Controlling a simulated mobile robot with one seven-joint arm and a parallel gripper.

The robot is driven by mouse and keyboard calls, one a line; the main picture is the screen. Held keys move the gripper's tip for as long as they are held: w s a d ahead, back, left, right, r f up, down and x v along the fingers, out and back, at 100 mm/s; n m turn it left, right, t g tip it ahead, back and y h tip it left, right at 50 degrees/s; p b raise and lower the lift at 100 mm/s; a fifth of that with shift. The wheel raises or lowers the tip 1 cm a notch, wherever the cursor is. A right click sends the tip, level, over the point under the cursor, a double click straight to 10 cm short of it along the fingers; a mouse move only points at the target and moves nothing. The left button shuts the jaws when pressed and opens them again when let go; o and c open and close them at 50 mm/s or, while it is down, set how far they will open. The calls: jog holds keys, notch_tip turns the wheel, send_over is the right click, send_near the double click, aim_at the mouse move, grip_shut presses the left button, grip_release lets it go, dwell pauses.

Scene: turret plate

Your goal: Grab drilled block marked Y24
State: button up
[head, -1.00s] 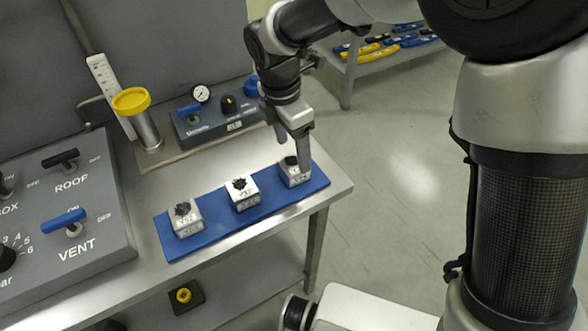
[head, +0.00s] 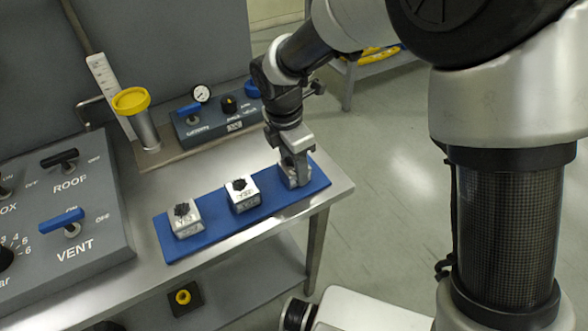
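Three pale drilled blocks with dark tops sit in a row on a blue mat (head: 218,222): a left block (head: 187,224), a middle block (head: 242,196) and a right block (head: 289,180). Their front markings are too small and blurred to read, so I cannot tell which is Y24. My gripper (head: 296,168) points down at the right block, with its fingers down at the block's sides. The fingers hide much of this block. I cannot tell if they are open around it or closed on it.
A grey panel (head: 105,235) with ROOF and VENT levers stands left. A yellow-capped cylinder (head: 138,114) and a gauge box (head: 215,118) stand behind the mat. The metal table's (head: 333,184) right edge is close to the right block.

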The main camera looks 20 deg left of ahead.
jog(key=c, duration=0.3)
jog(key=shift+r, duration=0.15)
jog(key=shift+c, duration=0.2)
